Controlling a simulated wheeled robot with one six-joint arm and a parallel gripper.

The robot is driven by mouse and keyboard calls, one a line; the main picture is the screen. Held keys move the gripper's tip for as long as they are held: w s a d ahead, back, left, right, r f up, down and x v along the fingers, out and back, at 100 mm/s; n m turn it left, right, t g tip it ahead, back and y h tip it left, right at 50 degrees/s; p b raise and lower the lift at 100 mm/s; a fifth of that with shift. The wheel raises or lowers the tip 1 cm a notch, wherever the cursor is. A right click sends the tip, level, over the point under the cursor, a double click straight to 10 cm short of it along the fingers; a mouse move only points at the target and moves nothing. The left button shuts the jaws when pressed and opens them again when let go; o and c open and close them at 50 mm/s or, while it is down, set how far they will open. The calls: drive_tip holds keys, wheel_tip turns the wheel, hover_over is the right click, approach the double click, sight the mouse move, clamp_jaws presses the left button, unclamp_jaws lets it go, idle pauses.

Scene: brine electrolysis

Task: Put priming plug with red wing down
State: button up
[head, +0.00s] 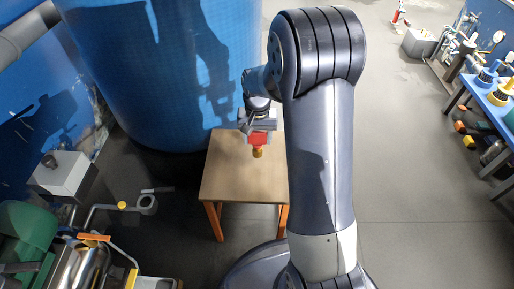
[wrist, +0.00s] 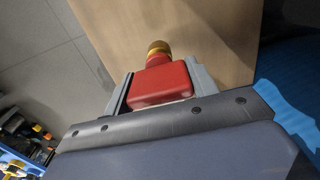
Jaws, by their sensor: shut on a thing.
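The priming plug with red wing (head: 259,139) is held in my gripper (head: 258,132), over the wooden top of a small table (head: 240,183). In the wrist view the plug's red wing (wrist: 163,83) sits between the two grey fingers of my gripper (wrist: 159,88), and its brass end (wrist: 158,48) points away from the gripper. The table top also shows behind it in the wrist view (wrist: 215,45). I cannot tell whether the brass end touches the table top or hangs above it.
A large blue tank (head: 165,70) stands right behind the table. Pipework and a green machine (head: 25,235) are at the lower left. A blue bench (head: 490,95) with fittings is at the far right. The grey floor (head: 400,170) between is clear.

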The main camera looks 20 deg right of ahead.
sight(257, 145)
drive_tip(key=shift+f+b, duration=0.55)
drive_tip(key=shift+f, duration=1.35)
drive_tip(key=shift+f, duration=0.2)
drive_tip(key=o, duration=1.1)
wheel_tip(257, 145, up, 12)
drive_tip(key=p, duration=0.4)
drive_tip(key=shift+r+p, duration=0.2)
drive_tip(key=shift+p, duration=0.15)
